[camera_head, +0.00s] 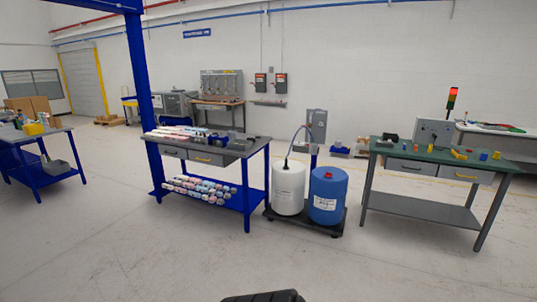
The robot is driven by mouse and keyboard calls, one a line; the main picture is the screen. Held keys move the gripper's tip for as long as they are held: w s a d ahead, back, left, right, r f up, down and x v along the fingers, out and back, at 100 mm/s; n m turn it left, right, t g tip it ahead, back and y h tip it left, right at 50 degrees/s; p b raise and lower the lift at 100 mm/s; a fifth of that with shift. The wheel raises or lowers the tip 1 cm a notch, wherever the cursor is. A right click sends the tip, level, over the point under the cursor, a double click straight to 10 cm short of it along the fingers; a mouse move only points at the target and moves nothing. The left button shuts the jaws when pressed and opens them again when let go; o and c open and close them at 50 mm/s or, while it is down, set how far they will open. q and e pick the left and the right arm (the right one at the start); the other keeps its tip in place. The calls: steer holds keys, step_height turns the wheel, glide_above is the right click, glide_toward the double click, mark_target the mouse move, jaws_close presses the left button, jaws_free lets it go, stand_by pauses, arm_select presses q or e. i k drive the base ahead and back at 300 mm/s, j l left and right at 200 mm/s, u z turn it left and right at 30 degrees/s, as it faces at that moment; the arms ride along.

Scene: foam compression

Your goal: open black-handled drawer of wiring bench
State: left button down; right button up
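Two benches with drawers stand ahead, and no label shows which is the wiring bench. The blue-legged bench (258,145) at the centre left has a left drawer (173,154) with a dark handle and a right drawer (212,159) with a yellow handle. The green-topped bench (400,150) at the right has a left drawer (411,168) with a dark handle and a right drawer (466,175) with a yellow handle. All these drawers look shut. Neither of my grippers is in view.
A white drum (288,188) and a blue drum (327,196) stand on a dark pallet (338,228) between the benches. Another blue-legged table (60,178) is at the far left. A blue post (141,80) rises behind the centre-left bench. The floor in front is clear.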

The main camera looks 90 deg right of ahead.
mark_target(425, 168)
steer(key=z, duration=3.95)
